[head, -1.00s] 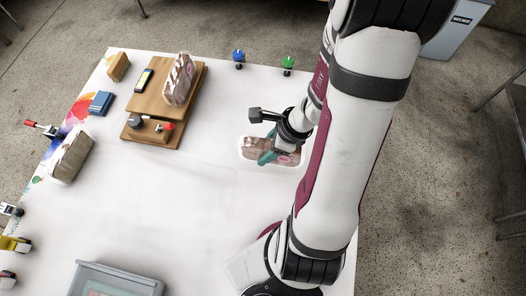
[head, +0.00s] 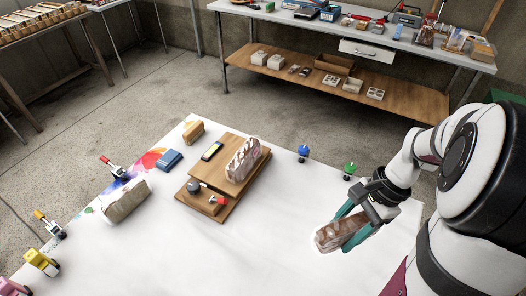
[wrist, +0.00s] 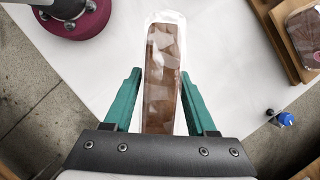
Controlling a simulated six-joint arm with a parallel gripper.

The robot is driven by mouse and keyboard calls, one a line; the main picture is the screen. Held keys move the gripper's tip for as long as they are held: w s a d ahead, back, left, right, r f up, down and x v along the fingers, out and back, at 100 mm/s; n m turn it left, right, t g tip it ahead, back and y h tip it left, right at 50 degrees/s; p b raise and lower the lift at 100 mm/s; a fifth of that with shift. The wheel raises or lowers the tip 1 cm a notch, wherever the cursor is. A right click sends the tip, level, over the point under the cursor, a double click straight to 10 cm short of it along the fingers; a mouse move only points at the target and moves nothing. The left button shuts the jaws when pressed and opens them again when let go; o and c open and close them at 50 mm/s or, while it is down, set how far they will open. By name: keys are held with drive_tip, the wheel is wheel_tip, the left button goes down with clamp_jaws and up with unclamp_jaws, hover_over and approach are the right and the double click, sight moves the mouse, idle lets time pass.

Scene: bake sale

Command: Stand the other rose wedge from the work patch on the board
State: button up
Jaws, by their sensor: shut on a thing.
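A wrapped brown wedge (head: 331,237) is between the teal fingers of my gripper (head: 351,224), at the right of the white table. My gripper is shut on it; the wrist view shows its long brown top (wrist: 162,75) between both fingers. I cannot tell whether its underside touches the table. The wooden board (head: 226,205) has a raised upper level. Another wrapped wedge with a pinkish mark (head: 243,160) stands upright on that upper level, toward its right side. The held wedge's far side and part of its top are hidden by my gripper in the head view.
Blue (head: 304,152) and green (head: 349,170) knobbed pieces stand along the back edge. A wrapped loaf (head: 125,203) lies left. The table's middle is clear.

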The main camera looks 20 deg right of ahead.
drive_tip(key=w+a+r+n+g+h, duration=0.35)
drive_tip(key=w+a+r+n, duration=0.4)
drive_tip(key=w+n, duration=0.4)
drive_tip(key=n+t+h, duration=0.4)
drive_tip(key=n+t, duration=0.3)
drive_tip(key=n, duration=2.6)
hover_over(225, 158)
drive_tip(key=s+a, duration=0.1)
drive_tip(key=s, duration=0.1)
wheel_tip(225, 158, down, 8)
drive_tip(key=f, duration=0.9)
drive_tip(key=shift+w+a+f, duration=0.1)
drive_tip(key=shift+w+f, duration=0.2)
drive_tip(key=shift+f, duration=0.2)
drive_tip(key=o, duration=0.8)
drive_tip(key=shift+c, duration=0.2)
drive_tip(key=shift+o, duration=0.2)
